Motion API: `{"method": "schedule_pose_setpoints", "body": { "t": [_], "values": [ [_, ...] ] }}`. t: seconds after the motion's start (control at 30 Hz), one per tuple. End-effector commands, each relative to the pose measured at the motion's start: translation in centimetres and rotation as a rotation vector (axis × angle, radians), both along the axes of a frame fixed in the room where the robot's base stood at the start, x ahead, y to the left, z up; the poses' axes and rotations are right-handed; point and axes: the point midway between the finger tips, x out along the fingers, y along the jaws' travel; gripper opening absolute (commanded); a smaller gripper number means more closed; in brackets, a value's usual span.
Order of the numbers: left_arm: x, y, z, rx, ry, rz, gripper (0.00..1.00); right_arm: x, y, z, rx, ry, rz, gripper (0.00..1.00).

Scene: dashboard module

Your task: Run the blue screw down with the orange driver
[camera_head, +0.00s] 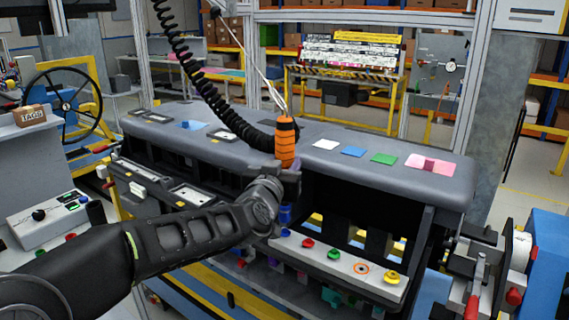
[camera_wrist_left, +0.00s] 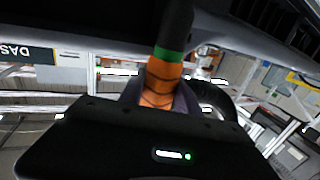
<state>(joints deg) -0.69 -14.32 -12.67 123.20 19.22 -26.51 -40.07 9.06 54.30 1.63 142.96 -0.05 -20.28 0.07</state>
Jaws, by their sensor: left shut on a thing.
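The orange driver (camera_head: 287,140) hangs upright from its cable and hose above the grey strip at the dashboard's front. My left gripper (camera_head: 286,180) is shut on it, below its ribbed orange grip. In the left wrist view the driver (camera_wrist_left: 161,82) stands between the jaws, with a green band and a dark part beyond. The blue screw (camera_head: 285,232) is at the left of the strip, directly under the gripper. Another blue part (camera_head: 285,213) shows just above it; I cannot tell whether it belongs to driver or screw, or whether they touch. My right gripper is out of view.
The grey strip (camera_head: 320,265) also bears a red screw (camera_head: 308,243), a green one (camera_head: 334,254), an orange ring (camera_head: 361,268) and a yellow screw (camera_head: 391,277). The dashboard's padded top (camera_head: 390,182) overhangs behind. A black coiled hose (camera_head: 205,88) hangs left of the driver.

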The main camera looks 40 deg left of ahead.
Motion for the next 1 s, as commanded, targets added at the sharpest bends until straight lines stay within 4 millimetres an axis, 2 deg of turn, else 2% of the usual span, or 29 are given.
{"method": "schedule_pose_setpoints", "body": {
  "t": [0.03, 0.3, 1.0],
  "values": [
    [0.0, -0.1, -0.7, 0.003, 0.001, -0.003, 0.00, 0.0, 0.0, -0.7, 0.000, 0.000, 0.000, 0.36],
    [0.0, -0.1, -2.1, 0.003, 0.001, -0.003, 0.00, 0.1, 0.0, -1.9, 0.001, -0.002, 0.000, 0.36],
    [0.0, -0.2, -2.3, 0.003, 0.001, -0.003, 0.00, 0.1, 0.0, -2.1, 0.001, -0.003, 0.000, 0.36]
  ]
}}
